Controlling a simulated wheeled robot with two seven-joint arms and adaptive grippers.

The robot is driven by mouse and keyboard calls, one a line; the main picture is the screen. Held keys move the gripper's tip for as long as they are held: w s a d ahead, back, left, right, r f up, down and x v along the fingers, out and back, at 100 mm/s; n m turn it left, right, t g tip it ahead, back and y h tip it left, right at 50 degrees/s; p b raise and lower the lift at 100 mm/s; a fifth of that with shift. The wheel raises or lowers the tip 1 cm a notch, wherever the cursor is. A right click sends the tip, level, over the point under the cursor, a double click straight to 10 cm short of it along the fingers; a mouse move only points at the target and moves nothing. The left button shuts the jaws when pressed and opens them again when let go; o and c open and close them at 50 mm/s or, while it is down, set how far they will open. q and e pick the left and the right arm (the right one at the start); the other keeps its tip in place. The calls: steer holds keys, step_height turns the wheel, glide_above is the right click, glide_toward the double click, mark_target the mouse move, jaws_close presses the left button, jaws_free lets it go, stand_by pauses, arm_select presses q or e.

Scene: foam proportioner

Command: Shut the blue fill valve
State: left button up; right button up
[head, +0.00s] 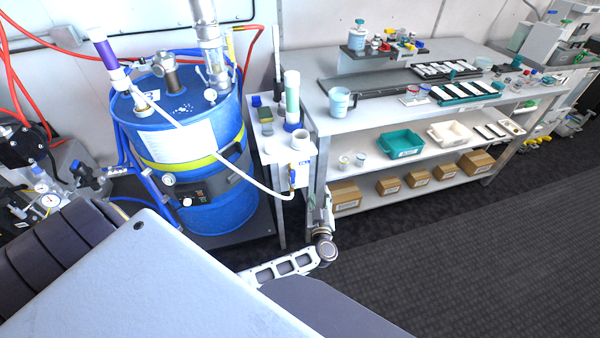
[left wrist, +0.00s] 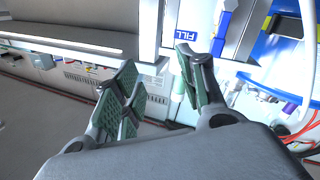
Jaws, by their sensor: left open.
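The blue fill valve (head: 294,172) is on the front of a small white stand beside the blue drum, with a white hose running to it. In the left wrist view, a blue handle (left wrist: 222,24) shows at the top, right of a blue FILL label (left wrist: 186,36). My left gripper (head: 324,198) is low and just right of the valve, in front of the bench's left leg. In the left wrist view, its green-padded fingers (left wrist: 158,88) are spread apart with nothing between them. The gripper appears apart from the valve. My right gripper is not in view.
The blue drum (head: 195,150) with a yellow band stands left of the stand (head: 268,152). A white hose (head: 240,178) arcs across its front. The shelved bench (head: 335,122) stands close right of my gripper, holding trays and boxes. The dark floor (head: 480,230) in front is clear.

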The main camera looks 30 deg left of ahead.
arm_select(q)
steer(key=s+a+m+g+y, duration=0.1)
steer(key=s+a+g+y, duration=0.2)
steer(key=s+a+y, duration=0.1)
steer(key=shift+a, duration=0.4)
stand_by(0.4)
